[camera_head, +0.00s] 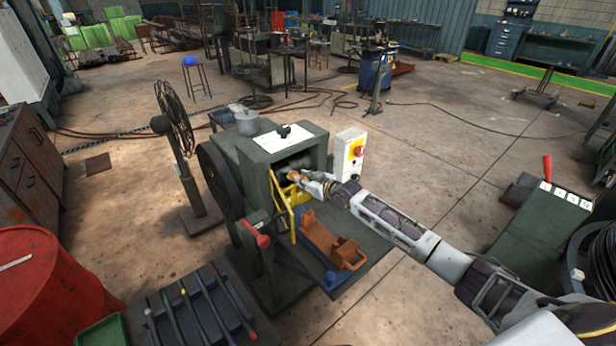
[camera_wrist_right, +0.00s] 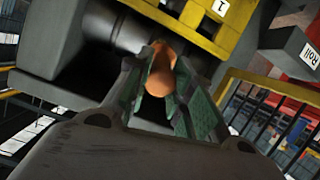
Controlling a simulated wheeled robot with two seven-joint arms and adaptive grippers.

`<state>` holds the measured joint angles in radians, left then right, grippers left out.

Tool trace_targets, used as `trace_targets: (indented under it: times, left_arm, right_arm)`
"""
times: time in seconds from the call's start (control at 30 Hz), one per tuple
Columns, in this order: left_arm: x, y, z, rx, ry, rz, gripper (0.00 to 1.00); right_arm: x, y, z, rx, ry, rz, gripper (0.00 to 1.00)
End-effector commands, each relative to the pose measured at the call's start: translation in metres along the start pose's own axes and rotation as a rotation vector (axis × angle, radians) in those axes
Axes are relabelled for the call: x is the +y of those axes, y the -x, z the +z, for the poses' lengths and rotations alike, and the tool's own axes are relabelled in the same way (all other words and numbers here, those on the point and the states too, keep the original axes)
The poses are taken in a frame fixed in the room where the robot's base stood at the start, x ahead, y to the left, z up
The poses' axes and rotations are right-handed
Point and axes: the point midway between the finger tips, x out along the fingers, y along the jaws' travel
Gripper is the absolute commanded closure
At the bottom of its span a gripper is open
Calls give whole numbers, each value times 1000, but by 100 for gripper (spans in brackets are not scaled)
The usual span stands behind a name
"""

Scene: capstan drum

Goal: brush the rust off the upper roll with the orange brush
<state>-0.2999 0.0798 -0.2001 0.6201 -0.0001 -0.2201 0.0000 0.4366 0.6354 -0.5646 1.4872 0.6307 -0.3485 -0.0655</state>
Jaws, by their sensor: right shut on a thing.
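My right gripper (camera_head: 304,178) reaches into the opening of the dark green machine (camera_head: 252,160). It is shut on the orange brush, whose orange part shows between the fingers in the wrist view (camera_wrist_right: 161,72). In that view a dark grey roll (camera_wrist_right: 118,28) lies just beyond the brush, under a yellow bar marked 1 (camera_wrist_right: 205,22). I cannot tell whether the brush touches the roll, and the bristles are hidden. Rust on the roll cannot be made out. My left gripper is not in view.
A yellow guard (camera_head: 282,203) stands at the machine's opening. An orange-brown holder (camera_head: 330,243) sits on the shelf in front. A white control box with a red button (camera_head: 349,156) is right of the opening. A red-handled lever (camera_head: 262,241) stands at the front left.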

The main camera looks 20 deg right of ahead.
Motion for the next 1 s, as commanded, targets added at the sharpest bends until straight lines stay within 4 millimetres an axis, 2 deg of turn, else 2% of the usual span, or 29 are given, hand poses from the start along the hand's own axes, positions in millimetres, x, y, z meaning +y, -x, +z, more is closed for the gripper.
trace_targets:
  times: [0.47, 1.0]
  left_arm:
    - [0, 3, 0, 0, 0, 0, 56]
    - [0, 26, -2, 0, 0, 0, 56]
  right_arm:
    - [-3, 1, -1, 1, 0, 0, 100]
    - [-4, 30, 8, 0, 1, 1, 100]
